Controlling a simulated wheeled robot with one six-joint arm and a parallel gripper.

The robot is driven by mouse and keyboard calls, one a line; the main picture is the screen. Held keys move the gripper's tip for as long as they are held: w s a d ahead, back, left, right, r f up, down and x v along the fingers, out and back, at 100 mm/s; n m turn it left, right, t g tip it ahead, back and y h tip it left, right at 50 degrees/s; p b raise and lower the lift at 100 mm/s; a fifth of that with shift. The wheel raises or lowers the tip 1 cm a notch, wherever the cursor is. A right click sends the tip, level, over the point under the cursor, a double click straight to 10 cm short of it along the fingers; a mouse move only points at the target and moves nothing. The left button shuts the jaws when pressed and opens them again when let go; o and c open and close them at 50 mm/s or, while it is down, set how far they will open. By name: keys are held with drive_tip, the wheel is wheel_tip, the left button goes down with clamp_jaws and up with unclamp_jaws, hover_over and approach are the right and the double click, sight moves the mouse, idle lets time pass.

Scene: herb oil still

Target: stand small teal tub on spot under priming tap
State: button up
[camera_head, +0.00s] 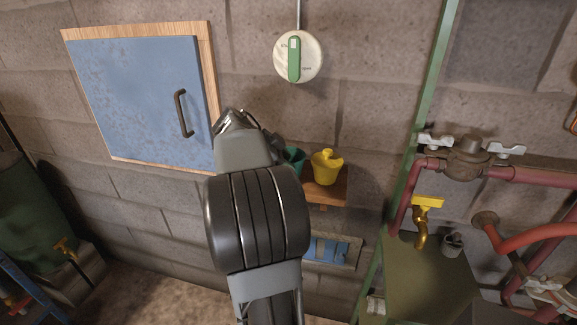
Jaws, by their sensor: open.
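The small teal tub (293,158) stands on a small wooden wall shelf (325,192), partly hidden behind my arm. My gripper (234,119) is up and left of the tub in the picture, in front of the wall beside the blue cabinet. It is open; its fingers are mostly hidden by my wrist, and I see nothing held. A brass tap with a yellow handle (424,211) hangs over a green bench top (420,268) at the right. It may be the priming tap; no marked spot is clear under it.
A green post (427,110) rises between shelf and tap. A small grey cup (452,246) is on the bench, near red pipes (530,176). A blue cabinet (140,95) and a round dial (298,57) are on the wall.

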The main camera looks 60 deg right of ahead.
drive_tip(key=shift+f, duration=0.1)
drive_tip(key=shift+c, duration=0.3)
clamp_jaws()
idle(0.4)
